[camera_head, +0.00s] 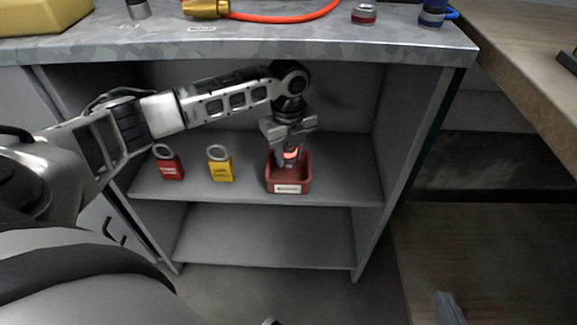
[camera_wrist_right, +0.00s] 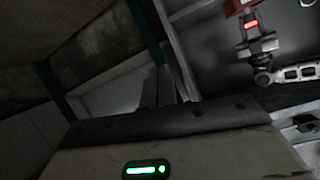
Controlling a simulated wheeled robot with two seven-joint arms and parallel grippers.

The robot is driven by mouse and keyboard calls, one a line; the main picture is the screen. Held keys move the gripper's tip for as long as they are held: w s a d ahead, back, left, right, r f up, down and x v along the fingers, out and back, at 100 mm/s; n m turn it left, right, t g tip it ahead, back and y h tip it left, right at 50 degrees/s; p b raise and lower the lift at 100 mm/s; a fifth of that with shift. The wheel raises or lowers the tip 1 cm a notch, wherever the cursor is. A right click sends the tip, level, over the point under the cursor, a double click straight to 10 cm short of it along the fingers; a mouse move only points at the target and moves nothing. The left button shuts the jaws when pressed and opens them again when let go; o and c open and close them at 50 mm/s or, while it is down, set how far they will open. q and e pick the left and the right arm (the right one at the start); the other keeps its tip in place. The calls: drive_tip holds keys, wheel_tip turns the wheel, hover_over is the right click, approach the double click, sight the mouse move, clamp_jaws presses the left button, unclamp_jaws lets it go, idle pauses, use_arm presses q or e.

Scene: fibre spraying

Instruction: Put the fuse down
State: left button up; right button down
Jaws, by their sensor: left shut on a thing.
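My left gripper (camera_head: 288,150) reaches into the upper compartment of the grey cabinet and points down into a small red bin (camera_head: 289,187) with a white label. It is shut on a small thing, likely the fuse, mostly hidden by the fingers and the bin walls. A red light glows at this gripper, also seen in the right wrist view (camera_wrist_right: 251,24). I cannot tell if the fuse touches the bin floor. My right gripper's grey fingers (camera_wrist_right: 162,86) show in the right wrist view, away from the cabinet; their opening is unclear.
The lower shelf (camera_head: 265,235) is empty. The metal worktop (camera_head: 270,45) above holds an orange cable (camera_head: 290,17) and several small parts.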

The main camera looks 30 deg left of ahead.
sight(288, 166)
use_arm(q)
wheel_tip(288, 166, down, 4)
drive_tip(key=shift+b, duration=0.65)
drive_tip(key=shift+r, duration=0.1)
use_arm(e)
drive_tip(key=shift+s+a+r+t+y, duration=0.15)
drive_tip(key=shift+r+t+y, duration=0.05)
drive_tip(key=shift+r, duration=0.15)
drive_tip(key=shift+s+a+r+t+y, duration=0.1)
drive_tip(key=shift+a+r+t+y, duration=0.1)
drive_tip(key=shift+r, duration=0.1)
use_arm(q)
drive_tip(key=o, duration=1.1)
drive_tip(key=shift+c, duration=0.2)
use_arm(e)
drive_tip(key=shift+d+f, duration=0.1)
drive_tip(key=shift+f, duration=0.3)
